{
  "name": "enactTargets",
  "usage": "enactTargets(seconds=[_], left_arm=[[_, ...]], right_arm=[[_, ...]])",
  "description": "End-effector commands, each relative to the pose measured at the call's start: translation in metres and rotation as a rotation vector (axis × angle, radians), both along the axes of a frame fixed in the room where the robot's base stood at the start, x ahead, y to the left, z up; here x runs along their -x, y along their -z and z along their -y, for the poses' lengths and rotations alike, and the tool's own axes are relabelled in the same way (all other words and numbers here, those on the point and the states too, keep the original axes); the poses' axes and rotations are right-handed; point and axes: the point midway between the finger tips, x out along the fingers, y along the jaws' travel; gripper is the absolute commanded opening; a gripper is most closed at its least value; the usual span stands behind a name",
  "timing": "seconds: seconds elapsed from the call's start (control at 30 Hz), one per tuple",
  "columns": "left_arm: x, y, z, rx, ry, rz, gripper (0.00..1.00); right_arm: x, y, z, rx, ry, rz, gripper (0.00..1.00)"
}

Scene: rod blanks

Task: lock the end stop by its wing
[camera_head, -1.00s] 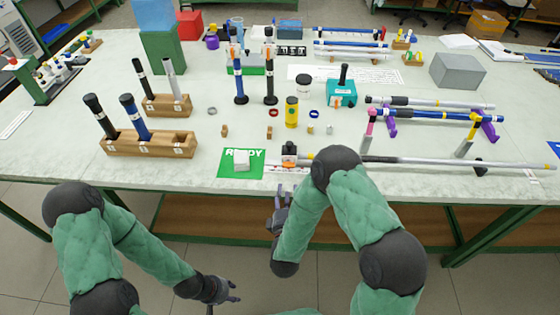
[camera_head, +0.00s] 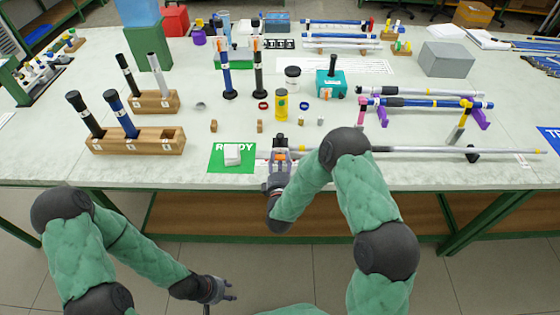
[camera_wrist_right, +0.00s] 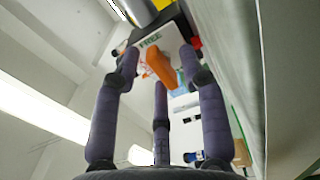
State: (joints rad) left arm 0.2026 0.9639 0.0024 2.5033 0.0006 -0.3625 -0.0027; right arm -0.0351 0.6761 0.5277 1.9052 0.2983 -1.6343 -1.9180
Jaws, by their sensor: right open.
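The end stop (camera_head: 279,142) is a dark block at the left end of a long grey rod (camera_head: 415,155) near the table's front edge. Its orange wing (camera_head: 281,156) shows just beyond my right gripper (camera_head: 277,165). In the right wrist view the orange wing (camera_wrist_right: 160,68) lies between the spread fingers of my right gripper (camera_wrist_right: 160,85), in front of a pale face marked FREE (camera_wrist_right: 150,41). The fingers look open around the wing; contact cannot be told. My left gripper (camera_head: 229,290) hangs low in front of the table, empty and apparently open.
A green READY mat (camera_head: 218,163) with a white block (camera_head: 232,155) lies just left of the end stop. A wooden rack (camera_head: 105,145) with dark and blue rods stands further left. Small parts and a yellow can (camera_head: 281,104) stand behind. Rods on purple supports (camera_head: 382,115) lie right.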

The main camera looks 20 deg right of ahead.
Motion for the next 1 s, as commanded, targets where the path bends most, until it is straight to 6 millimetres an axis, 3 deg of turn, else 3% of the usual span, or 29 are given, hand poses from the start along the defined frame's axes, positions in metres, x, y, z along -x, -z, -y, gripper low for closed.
enactTargets(seconds=[0.17,0.3,0.33,0.67,1.0], left_arm=[[-0.0001,-0.0002,0.0000,0.000,0.000,0.000,0.40],[-0.0001,-0.0002,0.0000,0.000,0.000,0.000,0.40],[-0.0001,-0.0002,0.0000,0.000,0.000,0.000,0.40],[-0.0001,0.0010,0.0000,0.000,0.000,0.000,0.40],[-0.0001,0.0095,0.0000,0.000,0.000,0.000,0.40]], right_arm=[[0.0000,-0.0001,-0.0001,0.000,0.000,0.000,0.42],[0.0001,-0.0001,-0.0001,0.000,0.000,0.000,0.03],[0.0001,-0.0001,-0.0001,0.000,0.000,0.000,0.00],[0.0002,0.0004,-0.0002,-0.018,0.000,0.005,0.00],[0.0004,0.0011,0.0005,-0.192,-0.001,0.056,0.00]])
